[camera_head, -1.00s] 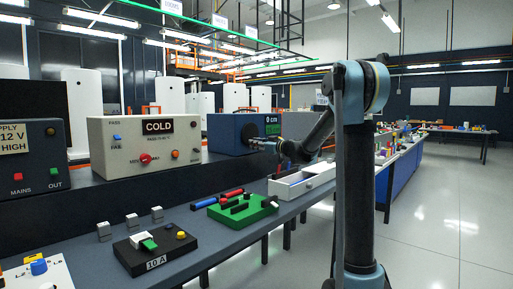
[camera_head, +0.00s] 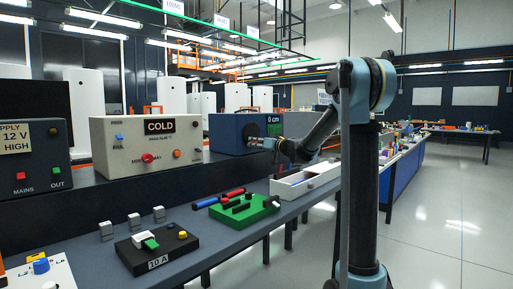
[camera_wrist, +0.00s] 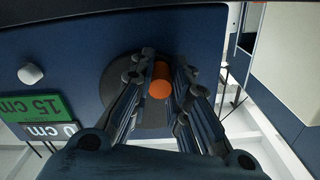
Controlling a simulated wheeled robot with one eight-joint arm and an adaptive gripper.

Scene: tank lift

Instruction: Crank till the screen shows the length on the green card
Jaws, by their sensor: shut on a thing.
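A blue box (camera_head: 228,132) stands on the raised shelf. Its screen reads 0 cm (camera_wrist: 62,130). The green card (camera_wrist: 30,108) beside the screen reads 15 cm. In the wrist view a dark round disc (camera_wrist: 114,88) sits on the box's face, with an orange crank handle (camera_wrist: 160,82) standing out from it. My gripper (camera_wrist: 161,96) has its fingers on both sides of the orange handle and is shut on it. In the head view my gripper (camera_head: 256,143) is at the box's front, and the handle is hidden there.
A white knob (camera_wrist: 31,73) is on the same face. Left of the blue box is a cream box marked COLD (camera_head: 145,140). The floor to the right is clear.

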